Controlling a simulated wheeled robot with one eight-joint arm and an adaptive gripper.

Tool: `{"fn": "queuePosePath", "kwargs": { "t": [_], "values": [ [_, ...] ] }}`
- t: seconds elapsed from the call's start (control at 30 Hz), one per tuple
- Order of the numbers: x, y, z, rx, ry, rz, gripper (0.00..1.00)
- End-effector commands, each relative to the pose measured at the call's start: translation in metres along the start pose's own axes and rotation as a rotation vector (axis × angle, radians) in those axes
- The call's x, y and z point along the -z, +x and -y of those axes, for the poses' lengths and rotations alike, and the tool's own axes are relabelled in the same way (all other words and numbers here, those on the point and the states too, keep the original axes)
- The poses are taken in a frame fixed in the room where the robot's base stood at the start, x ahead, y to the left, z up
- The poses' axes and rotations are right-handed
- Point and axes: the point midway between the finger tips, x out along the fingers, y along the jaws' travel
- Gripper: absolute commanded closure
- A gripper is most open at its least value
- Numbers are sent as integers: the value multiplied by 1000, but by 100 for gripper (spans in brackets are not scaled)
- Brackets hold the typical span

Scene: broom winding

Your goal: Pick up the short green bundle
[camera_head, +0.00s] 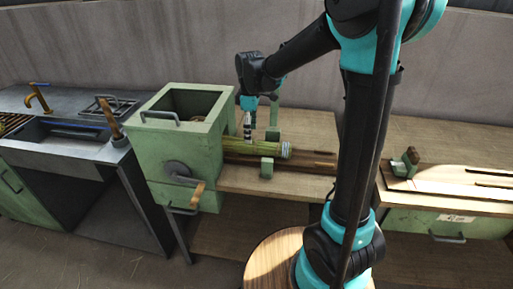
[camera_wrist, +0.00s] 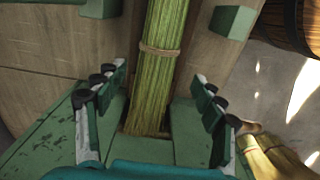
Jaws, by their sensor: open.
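The green bundle (camera_head: 262,148) lies across the wooden bench, with its left end at the green box machine. In the wrist view the bundle (camera_wrist: 165,65) is straw-like, with a tan tie around it, and its lower end sits in a slot of the green machine. My gripper (camera_head: 247,135) points down over the bundle's left part, close to the machine. In the wrist view my gripper (camera_wrist: 160,92) is open, with one finger on each side of the bundle. A gap shows between each finger and the bundle. Whether the fingertips reach below the bundle is unclear.
The green box machine (camera_head: 170,152) has a side crank with a wooden handle (camera_head: 197,194). Green supports (camera_head: 267,168) stand beside the bundle. A sink counter (camera_head: 60,140) is at left. A round wooden top (camera_head: 268,262) is in front. Straw-like pieces (camera_wrist: 272,155) show at lower right.

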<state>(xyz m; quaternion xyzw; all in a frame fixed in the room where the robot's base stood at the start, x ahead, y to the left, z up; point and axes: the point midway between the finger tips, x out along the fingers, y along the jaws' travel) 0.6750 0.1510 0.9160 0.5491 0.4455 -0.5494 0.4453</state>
Motion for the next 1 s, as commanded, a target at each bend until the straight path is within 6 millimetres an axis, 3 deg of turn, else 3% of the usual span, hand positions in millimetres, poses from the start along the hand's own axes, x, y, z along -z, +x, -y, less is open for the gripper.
{"fn": "queuePosePath", "kwargs": {
  "t": [0.1,0.33,0.63,0.93,1.0],
  "values": [
    [0,15,0,0,0,0,31],
    [-2,29,-1,0,1,0,31],
    [-6,68,-5,0,1,0,31],
    [-6,73,-4,0,1,0,31],
    [-6,73,-4,0,1,0,37]
  ]
}}
